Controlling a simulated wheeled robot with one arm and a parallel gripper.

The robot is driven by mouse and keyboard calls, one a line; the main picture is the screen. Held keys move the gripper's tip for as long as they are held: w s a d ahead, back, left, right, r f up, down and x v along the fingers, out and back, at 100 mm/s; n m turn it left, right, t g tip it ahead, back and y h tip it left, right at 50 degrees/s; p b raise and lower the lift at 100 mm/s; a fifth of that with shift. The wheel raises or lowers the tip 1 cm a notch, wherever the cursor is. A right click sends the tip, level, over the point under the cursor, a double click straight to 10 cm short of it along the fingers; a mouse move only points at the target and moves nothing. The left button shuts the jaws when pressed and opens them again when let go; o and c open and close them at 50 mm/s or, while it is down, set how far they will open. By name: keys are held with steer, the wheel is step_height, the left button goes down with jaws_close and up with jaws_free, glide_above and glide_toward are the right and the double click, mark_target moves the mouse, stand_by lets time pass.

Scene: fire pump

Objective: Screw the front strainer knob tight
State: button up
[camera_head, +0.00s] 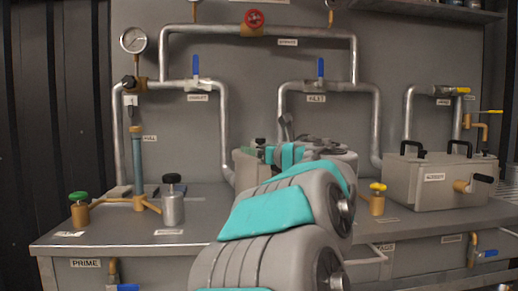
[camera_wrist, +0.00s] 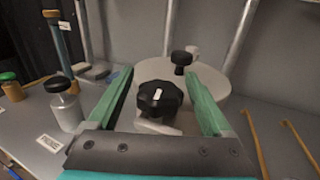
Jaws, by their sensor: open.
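The front strainer knob is a black lobed knob (camera_wrist: 158,98) with a small white mark on top, in the middle of the wrist view. It sits on a pale mount at the near side of a round pale strainer lid (camera_wrist: 210,82). A second black knob (camera_wrist: 181,60) stands farther back. My gripper (camera_wrist: 157,74) is open, with one green finger on each side of the front knob and gaps between them and it. In the head view the strainer (camera_head: 243,165) is mostly hidden behind my arm, and the front knob cannot be made out.
A grey bottle with a black cap (camera_head: 173,202) and a green-knobbed valve (camera_head: 80,209) stand to the left. A small yellow-topped valve (camera_head: 377,199) and a grey box with black handles (camera_head: 430,182) are to the right. Pipes with blue levers (camera_head: 195,68) rise behind.

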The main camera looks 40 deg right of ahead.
steer(key=shift+w, duration=0.4)
steer(key=shift+c, duration=0.2)
jaws_close()
stand_by(0.3)
